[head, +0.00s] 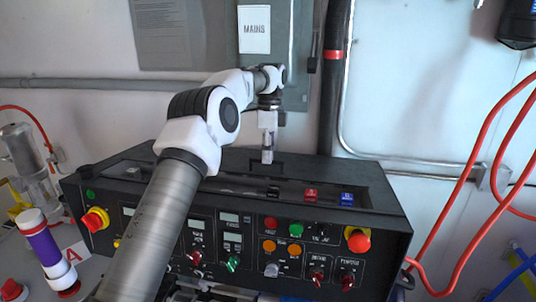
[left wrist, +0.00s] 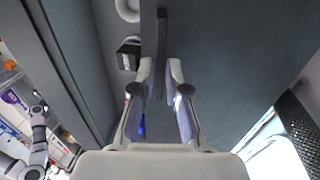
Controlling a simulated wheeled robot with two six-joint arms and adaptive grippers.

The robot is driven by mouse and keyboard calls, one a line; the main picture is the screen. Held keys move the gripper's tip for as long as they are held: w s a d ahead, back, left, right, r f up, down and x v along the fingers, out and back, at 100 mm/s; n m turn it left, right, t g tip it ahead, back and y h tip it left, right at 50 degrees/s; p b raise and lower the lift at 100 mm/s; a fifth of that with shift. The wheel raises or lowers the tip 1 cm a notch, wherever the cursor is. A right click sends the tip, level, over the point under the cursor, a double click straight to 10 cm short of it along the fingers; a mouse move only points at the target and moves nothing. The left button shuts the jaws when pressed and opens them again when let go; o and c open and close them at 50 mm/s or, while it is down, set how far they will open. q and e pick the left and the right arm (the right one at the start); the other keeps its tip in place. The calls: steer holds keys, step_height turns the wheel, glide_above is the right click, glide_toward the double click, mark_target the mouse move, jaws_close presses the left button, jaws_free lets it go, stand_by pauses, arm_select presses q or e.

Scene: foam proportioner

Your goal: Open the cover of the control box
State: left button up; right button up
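The black control box (head: 385,222) stands against the wall in the head view, its sloped front full of knobs, buttons and displays. A dark, narrow handle (head: 281,168) is on its top. My left gripper (head: 267,160) points down at this handle from above. In the left wrist view, the handle shows as a dark bar (left wrist: 162,35) on a flat grey surface. The fingers of my left gripper (left wrist: 160,68) are apart, one on each side of the bar's line. Contact with the bar cannot be told. The cover looks closed. My right gripper is not seen.
Black, red (head: 310,195) and blue (head: 347,198) switches sit along the box's top. A grey MAINS cabinet (head: 215,50) and a black pipe (head: 333,90) are behind. Red hoses (head: 470,165) hang at the right. A purple-and-white cylinder (head: 45,248) stands at the left.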

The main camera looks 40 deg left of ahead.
arm_select(q)
steer(key=shift+o, duration=0.7)
steer(key=shift+a, duration=0.1)
